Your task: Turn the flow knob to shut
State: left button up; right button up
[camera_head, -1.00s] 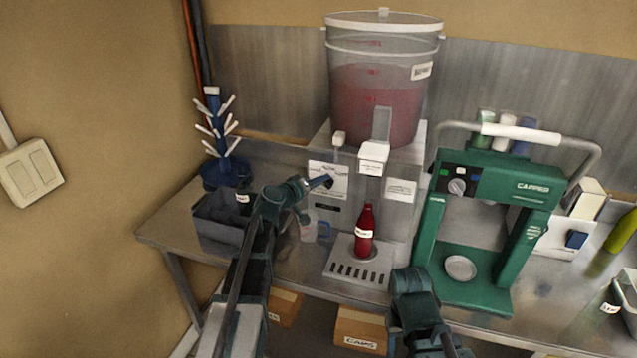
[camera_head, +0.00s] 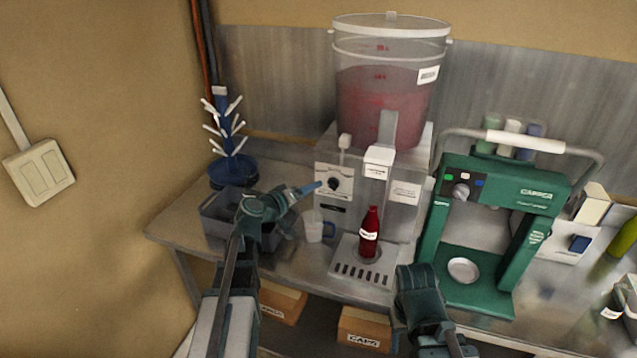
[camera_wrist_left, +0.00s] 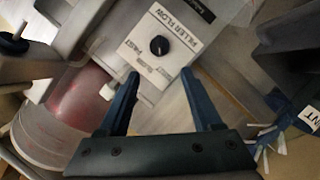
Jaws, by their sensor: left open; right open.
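The flow knob (camera_head: 333,184) is a small black dial on a white plate on the front of the filler stand. In the left wrist view the knob (camera_wrist_left: 159,45) sits on a label reading "FILLER FLOW". My left gripper (camera_head: 312,188) is open and just left of the knob in the head view. In the left wrist view its two fingers (camera_wrist_left: 160,98) are spread and empty, with the knob beyond their tips, apart from them. My right gripper (camera_head: 418,280) is low in front of the green machine; its fingertips are hard to make out.
A red bottle (camera_head: 369,232) stands on the drip tray (camera_head: 345,266) below the spout. A mug (camera_head: 314,227) and a grey bin (camera_head: 215,222) are to its left. The bucket (camera_head: 390,90) of red liquid is above. The green capper (camera_head: 500,185) stands to the right.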

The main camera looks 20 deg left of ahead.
pick_arm(q)
jog(key=p+v, duration=0.1)
jog(key=v, duration=0.4)
jog(key=shift+s, duration=0.1)
dwell(0.3)
jog(key=s+d+f+m+g+h, duration=0.1)
jog(key=s+d+f+m+g, duration=0.3)
jog(key=d, duration=0.5)
jog(key=s+d+f+m+g+h, duration=0.1)
jog(key=s+d+f+m+g, duration=0.15)
jog(key=d+f, duration=0.45)
jog(key=s+d+f+m+g+y, duration=0.1)
jog(key=s+d+f+g+y, duration=0.1)
jog(key=s, duration=0.6)
jog(key=s+d+f+m+g+y, duration=0.2)
jog(key=s+d+f+g+y, duration=0.1)
jog(key=s+g+y, duration=0.3)
jog(key=s+d, duration=0.1)
jog(key=s, duration=0.1)
jog(key=shift+s+d, duration=0.25)
jog(key=shift+s, duration=0.1)
